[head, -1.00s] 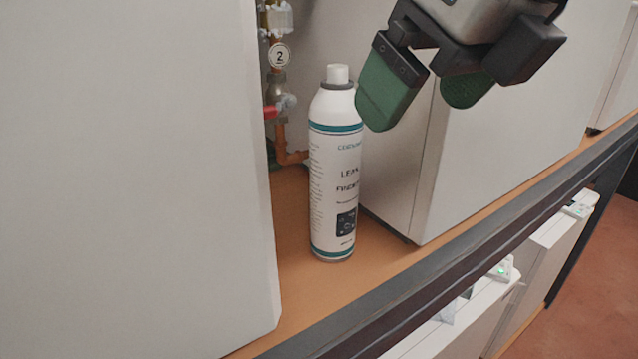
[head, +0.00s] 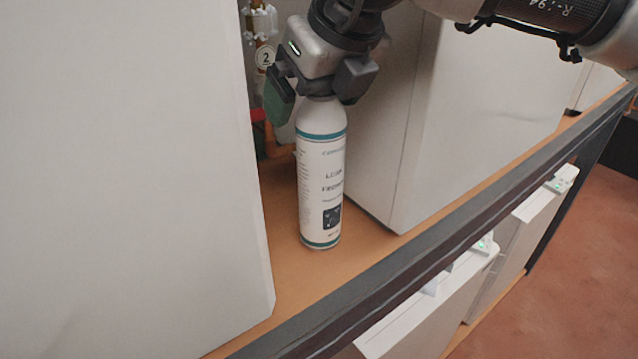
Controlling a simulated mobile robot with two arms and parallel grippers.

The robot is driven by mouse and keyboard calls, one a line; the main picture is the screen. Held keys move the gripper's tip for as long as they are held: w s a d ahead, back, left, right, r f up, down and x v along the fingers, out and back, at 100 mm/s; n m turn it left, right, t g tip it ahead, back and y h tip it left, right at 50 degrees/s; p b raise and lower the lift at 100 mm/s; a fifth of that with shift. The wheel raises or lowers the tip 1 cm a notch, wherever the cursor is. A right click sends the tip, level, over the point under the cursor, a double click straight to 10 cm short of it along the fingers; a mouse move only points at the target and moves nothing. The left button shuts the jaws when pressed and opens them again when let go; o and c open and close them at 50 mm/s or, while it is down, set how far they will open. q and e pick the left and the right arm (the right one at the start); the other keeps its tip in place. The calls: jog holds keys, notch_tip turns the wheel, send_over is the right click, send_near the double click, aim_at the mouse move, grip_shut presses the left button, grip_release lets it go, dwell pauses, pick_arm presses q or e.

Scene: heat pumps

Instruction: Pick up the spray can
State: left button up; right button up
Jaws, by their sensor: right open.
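The spray can (head: 321,185) is white with teal bands and stands upright on the orange-brown shelf, in the gap between two white units. My right gripper (head: 308,105) is at the top of the can. Its green-padded finger is left of the can's top and the other finger is on the right side, mostly hidden. The jaws are open, with the can's cap hidden behind the gripper body. I cannot tell whether the fingers touch the can. My left gripper is not in view.
A large white unit (head: 120,180) stands close on the left and another (head: 440,110) on the right. Pipes and a valve with a number 2 tag (head: 265,57) are behind. A dark rail (head: 440,235) runs along the shelf's front edge, with more white units below.

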jog(key=shift+f, duration=0.15)
jog(key=shift+s+d, duration=0.1)
jog(key=shift+d, duration=0.05)
jog(key=shift+c, duration=1.1)
jog(key=c, duration=1.5)
jog(key=shift+o, duration=0.2)
